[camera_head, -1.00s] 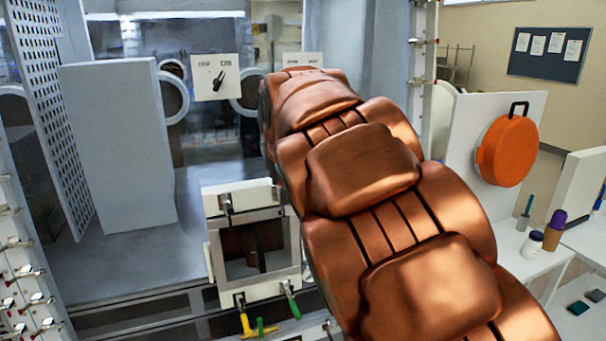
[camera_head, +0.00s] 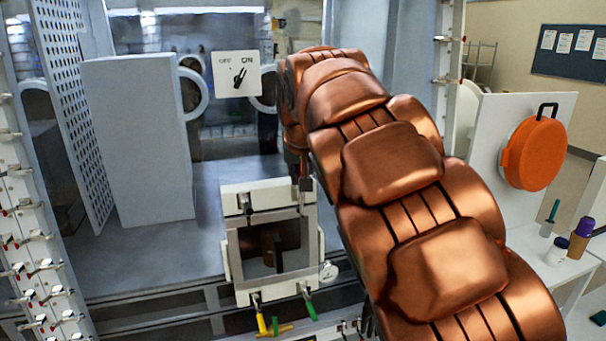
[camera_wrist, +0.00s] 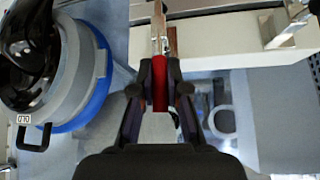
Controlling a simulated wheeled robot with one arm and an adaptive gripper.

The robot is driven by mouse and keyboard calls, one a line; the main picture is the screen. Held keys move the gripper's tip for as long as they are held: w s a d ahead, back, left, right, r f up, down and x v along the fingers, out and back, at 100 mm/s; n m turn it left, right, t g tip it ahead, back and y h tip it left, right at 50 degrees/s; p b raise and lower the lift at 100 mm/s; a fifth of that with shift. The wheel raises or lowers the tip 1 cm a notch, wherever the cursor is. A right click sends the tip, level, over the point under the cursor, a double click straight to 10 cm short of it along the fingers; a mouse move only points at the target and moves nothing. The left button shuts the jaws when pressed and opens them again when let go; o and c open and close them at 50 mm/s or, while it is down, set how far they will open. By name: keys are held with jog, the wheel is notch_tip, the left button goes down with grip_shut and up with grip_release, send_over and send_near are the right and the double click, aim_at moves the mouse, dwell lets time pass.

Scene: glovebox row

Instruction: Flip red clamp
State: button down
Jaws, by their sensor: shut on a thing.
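The red clamp handle (camera_wrist: 160,88) stands upright in the picture between my fingers in the wrist view, with a metal bar (camera_wrist: 158,22) extending beyond it. My gripper (camera_wrist: 160,68) is shut on this handle. In the head view, part of my gripper (camera_head: 304,172) shows at the upper right corner of a pale square frame (camera_head: 232,250); my copper arm hides the rest. I cannot make out the red clamp in the head view.
A second metal clamp (camera_wrist: 290,22) sits on the pale block at right in the wrist view. A grey and blue round vessel (camera_wrist: 85,85) is at left. In the head view, yellow (camera_head: 261,322) and green (camera_head: 309,309) handles hang below the frame. A tall white panel (camera_head: 138,140) stands left.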

jog(key=c, duration=1.2)
grip_release()
jog(key=shift+w, duration=0.1)
jog(key=shift+o, duration=0.2)
jog(key=v, duration=1.2)
jog(key=s+d+f+m+g, duration=0.1)
jog(key=s+d+f+g, duration=0.1)
jog(key=s+d+f, duration=0.45)
jog(key=s+d+f+g, duration=0.2)
jog(key=s+d+f, duration=0.1)
jog(key=s+f, duration=0.55)
jog(key=s+d+f+m+g, duration=0.1)
jog(key=s+d+f, duration=0.3)
jog(key=s+f, duration=0.3)
jog(key=s+f+g, duration=0.1)
jog(key=s+f, duration=0.4)
jog(key=s, duration=0.3)
jog(key=s+f+n+g, duration=0.1)
jog(key=s+f+g, duration=0.1)
jog(key=s+f, duration=0.3)
jog(key=s, duration=0.3)
jog(key=shift+d, duration=0.25)
